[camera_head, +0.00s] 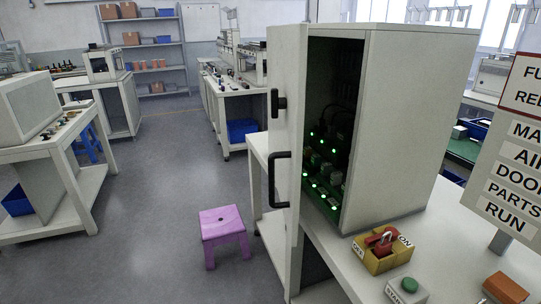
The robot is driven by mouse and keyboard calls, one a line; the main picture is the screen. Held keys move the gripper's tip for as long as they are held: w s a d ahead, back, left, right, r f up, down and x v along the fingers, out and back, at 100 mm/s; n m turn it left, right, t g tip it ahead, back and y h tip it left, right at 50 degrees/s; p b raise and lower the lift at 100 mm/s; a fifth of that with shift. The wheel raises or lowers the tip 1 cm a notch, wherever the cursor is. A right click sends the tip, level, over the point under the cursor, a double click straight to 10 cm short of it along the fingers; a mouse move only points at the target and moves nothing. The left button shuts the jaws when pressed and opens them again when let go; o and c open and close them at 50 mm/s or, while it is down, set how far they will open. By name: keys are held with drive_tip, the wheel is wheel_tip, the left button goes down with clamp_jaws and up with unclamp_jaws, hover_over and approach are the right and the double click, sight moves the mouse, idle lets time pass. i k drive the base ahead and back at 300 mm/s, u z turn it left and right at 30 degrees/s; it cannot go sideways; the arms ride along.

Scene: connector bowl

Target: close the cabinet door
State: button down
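The cabinet (408,130) is a tall pale grey box on a white workbench in the right half of the head view. Its door (287,140) stands open at the cabinet's left side, seen at a steep angle. The door carries a black latch (277,103) and a black pull handle (280,180). Through the open front I see a dark interior with green circuit boards (322,200) and lit green lights. My gripper is not in view.
On the bench (356,278) in front of the cabinet sit a yellow box with a red switch (380,243), a green button box (408,287) and an orange block (506,287). A sign (512,190) stands at right. A purple stool (223,228) stands on the open floor.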

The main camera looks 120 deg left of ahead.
sight(286, 44)
drive_tip(key=u, duration=0.95)
drive_tip(key=i, duration=0.1)
drive_tip(key=u, duration=2.4)
drive_tip(key=k, duration=0.85)
drive_tip(key=u, duration=0.2)
drive_tip(key=i, duration=0.85)
drive_tip(key=z, duration=0.1)
